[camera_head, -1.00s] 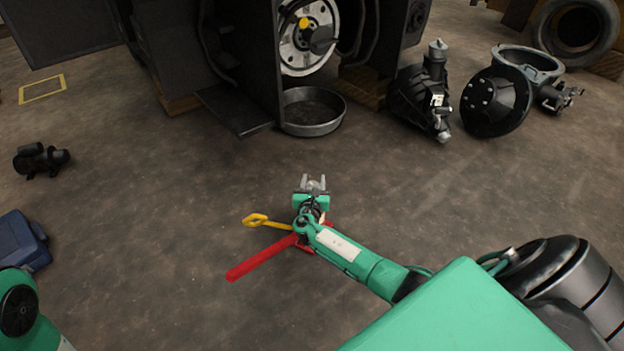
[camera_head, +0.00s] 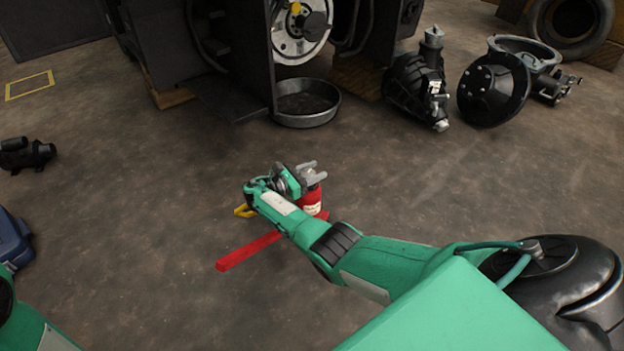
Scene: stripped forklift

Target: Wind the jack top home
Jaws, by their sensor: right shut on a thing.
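The jack shows in the head view as a red body (camera_head: 311,201) with a pale label. A long red bar (camera_head: 249,251) runs from its foot to the lower left. A yellow handle (camera_head: 243,211) sticks out at its left, partly hidden by my arm. My right gripper (camera_head: 311,173) is shut at the top of the jack, its grey fingers pointing right. The jack top between the fingers is mostly hidden and too small to make out. Part of my left arm shows at the lower left corner, but its gripper is out of view.
The dark stripped forklift (camera_head: 231,60) stands behind, with a round metal pan (camera_head: 307,118) on the floor. Black mechanical parts (camera_head: 416,85) and a tyre (camera_head: 571,22) lie at the back right. A small motor (camera_head: 27,154) and a blue case (camera_head: 14,240) are at the left. Floor around the jack is clear.

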